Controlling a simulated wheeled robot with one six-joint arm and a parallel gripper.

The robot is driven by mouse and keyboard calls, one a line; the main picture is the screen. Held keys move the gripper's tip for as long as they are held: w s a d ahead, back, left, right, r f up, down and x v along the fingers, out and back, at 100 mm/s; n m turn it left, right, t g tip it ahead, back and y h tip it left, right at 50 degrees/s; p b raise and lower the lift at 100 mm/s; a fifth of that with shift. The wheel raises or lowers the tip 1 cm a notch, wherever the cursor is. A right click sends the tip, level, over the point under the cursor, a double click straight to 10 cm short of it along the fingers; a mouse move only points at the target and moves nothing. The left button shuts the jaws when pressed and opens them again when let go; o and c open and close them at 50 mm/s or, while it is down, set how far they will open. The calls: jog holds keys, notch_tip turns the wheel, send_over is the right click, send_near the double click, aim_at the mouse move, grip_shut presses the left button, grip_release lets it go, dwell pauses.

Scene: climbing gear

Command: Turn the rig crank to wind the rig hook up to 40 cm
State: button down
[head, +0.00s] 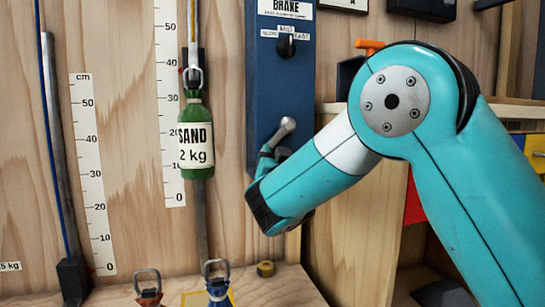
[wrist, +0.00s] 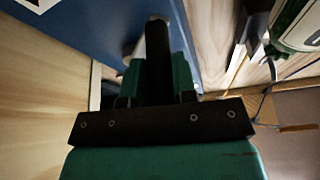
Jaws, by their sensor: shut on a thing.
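The rig crank (head: 287,127) is a grey arm on the tall blue box (head: 283,82), tilted up to the right. My gripper (head: 268,160) is shut on the crank's dark handle (wrist: 158,60), which stands between its green fingers in the wrist view; my wrist partly hides it in the head view. The rig hook (head: 193,76) holds a green bottle (head: 195,145) marked SAND 2 kg, upright in front of the wooden wall. The hook is beside the upper half of the right cm scale (head: 172,90); I cannot read its exact height. The bottle also shows in the wrist view (wrist: 300,25).
A brake knob (head: 286,46) marked SLOW, MID and FAST sits on the box above the crank. A second scale (head: 93,170) stands at left beside a grey rail (head: 60,160). Small hook-topped weights (head: 148,289) (head: 217,287) stand below on the wooden shelf.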

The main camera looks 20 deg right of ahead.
jog(key=shift+a+r+m+h+b, duration=0.25)
jog(key=shift+a+m+h+b, duration=0.15)
jog(key=shift+m+b, duration=0.55)
jog(key=shift+a+r, duration=0.4)
jog(key=shift+r, duration=0.4)
jog(key=c, duration=0.9)
grip_release()
jog(key=shift+s+f, duration=0.1)
jog(key=shift+f, duration=0.05)
jog(key=b+v, duration=0.3)
jog(key=v, duration=0.2)
jog(key=b+v, duration=0.3)
jog(key=v, duration=0.3)
jog(key=b+v, duration=0.3)
jog(key=v, duration=0.3)
jog(key=shift+s+r, duration=0.2)
jog(key=shift+s, duration=0.05)
